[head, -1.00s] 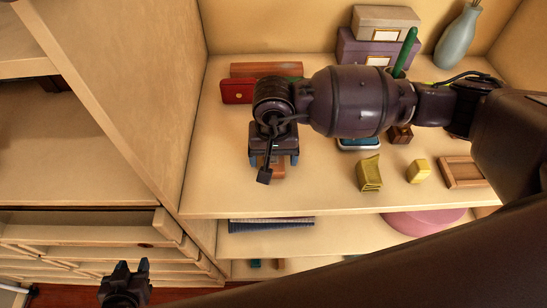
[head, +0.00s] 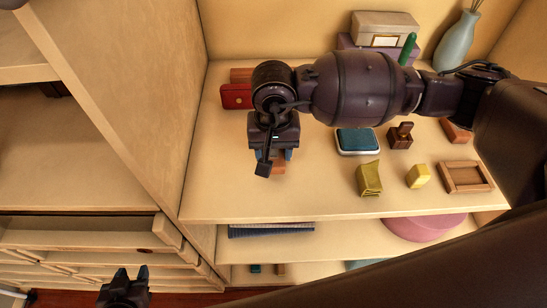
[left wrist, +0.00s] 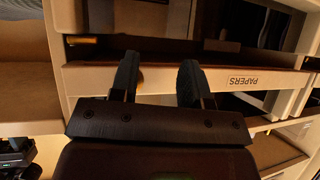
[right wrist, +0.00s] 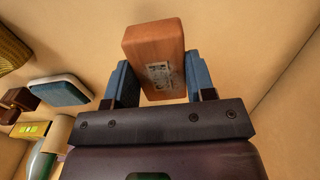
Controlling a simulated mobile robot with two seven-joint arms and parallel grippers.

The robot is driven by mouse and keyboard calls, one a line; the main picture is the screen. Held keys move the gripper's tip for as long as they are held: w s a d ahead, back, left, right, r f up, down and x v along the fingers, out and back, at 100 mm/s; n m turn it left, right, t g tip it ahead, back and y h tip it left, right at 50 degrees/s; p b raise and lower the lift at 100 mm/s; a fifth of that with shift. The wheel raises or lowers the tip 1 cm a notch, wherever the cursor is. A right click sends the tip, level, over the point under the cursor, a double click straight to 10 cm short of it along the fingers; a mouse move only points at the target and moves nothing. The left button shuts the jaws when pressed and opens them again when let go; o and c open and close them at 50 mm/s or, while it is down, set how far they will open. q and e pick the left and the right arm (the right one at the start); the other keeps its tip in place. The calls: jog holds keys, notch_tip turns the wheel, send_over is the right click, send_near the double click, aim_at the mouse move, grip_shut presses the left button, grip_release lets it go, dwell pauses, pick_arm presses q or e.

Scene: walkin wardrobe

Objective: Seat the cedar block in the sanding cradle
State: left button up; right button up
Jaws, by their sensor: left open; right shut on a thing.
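The cedar block (right wrist: 155,55), an orange-brown block with a worn pale label, is between the blue fingers of my right gripper (right wrist: 160,82), which is shut on it. In the head view the block (head: 279,168) shows only partly under my right gripper (head: 274,155). I cannot tell how far it is above the shelf. A shallow wooden frame with a recessed floor, likely the sanding cradle (head: 466,190), lies empty at the right of the shelf, well away from the block. My left gripper (head: 128,274) is open and empty at the lower left; it also shows in the left wrist view (left wrist: 160,82).
Between block and cradle on the shelf (head: 320,195) stand a blue-topped tin (head: 357,141), a dark brown knobbed block (head: 400,138), a ribbed olive-yellow piece (head: 369,178) and a yellow block (head: 418,176). A red box (head: 236,96) is behind my gripper. The shelf's front strip is clear.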

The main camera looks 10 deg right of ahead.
aim_at(273, 153)
notch_tip(273, 153, up, 16)
dwell(0.3)
